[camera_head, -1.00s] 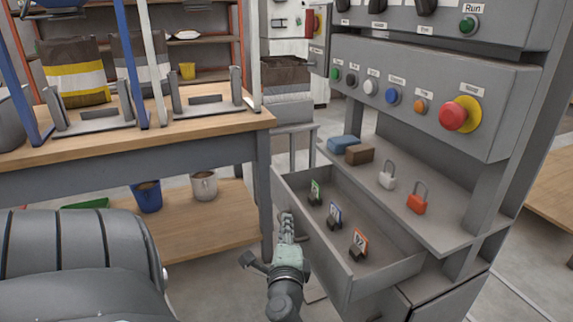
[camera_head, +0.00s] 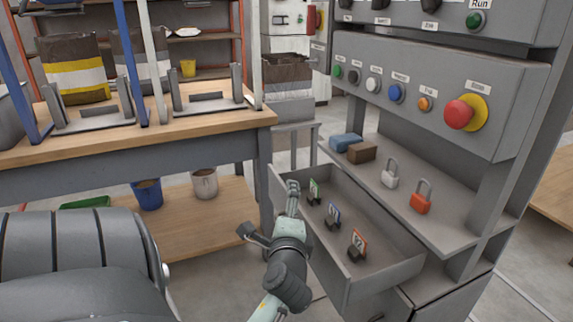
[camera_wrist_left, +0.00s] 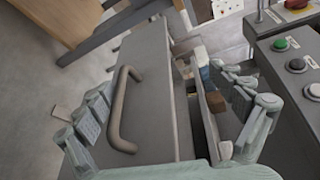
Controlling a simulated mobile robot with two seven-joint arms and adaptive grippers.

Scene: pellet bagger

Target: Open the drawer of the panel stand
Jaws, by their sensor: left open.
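The grey drawer (camera_head: 345,275) of the panel stand (camera_head: 440,90) is pulled out, its inside exposed. It holds several small tagged items, with green, blue and orange tags. My left gripper (camera_head: 293,192) is at the drawer's front panel, toward its left end. In the left wrist view the open left gripper (camera_wrist_left: 165,100) has one finger row on the handle side and the other on the drawer's inner side. The bar handle (camera_wrist_left: 122,110) and front panel (camera_wrist_left: 155,85) lie between them, and neither looks clamped. In the head view the arm partly hides the front panel. My right gripper is out of view.
On the shelf above the drawer are a blue block (camera_head: 346,141), a brown block (camera_head: 362,152), a silver padlock (camera_head: 390,178) and a red padlock (camera_head: 421,201). A wooden workbench (camera_head: 130,140) stands to the left. Grey floor shows between bench and stand.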

